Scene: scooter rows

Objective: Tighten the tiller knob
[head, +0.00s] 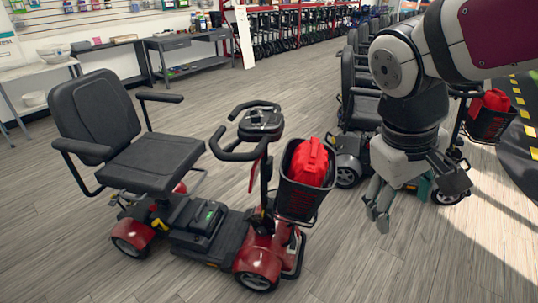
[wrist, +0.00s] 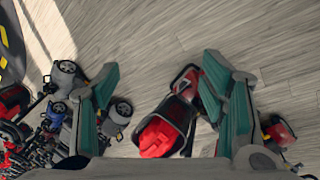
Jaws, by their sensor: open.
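The red scooter (head: 262,247) stands left of centre in the head view, upright on the floor. Its tiller (head: 263,168) rises to looped black handlebars and a dark console (head: 261,122). I cannot make out a knob on the tiller; it is too small or hidden. My gripper (head: 408,198) hangs in the air right of the scooter's front basket, apart from it. In the wrist view my gripper (wrist: 160,72) has its teal-padded fingers spread wide with nothing held. Between and beyond them the scooter's front end (wrist: 186,84) shows from above.
A black basket (head: 298,203) with a red bag (head: 308,162) sits on the scooter's front, towards my gripper. The black seat (head: 97,108) is behind the tiller. More scooters (head: 352,130) stand in a row behind my arm. The floor (head: 350,255) in front is clear.

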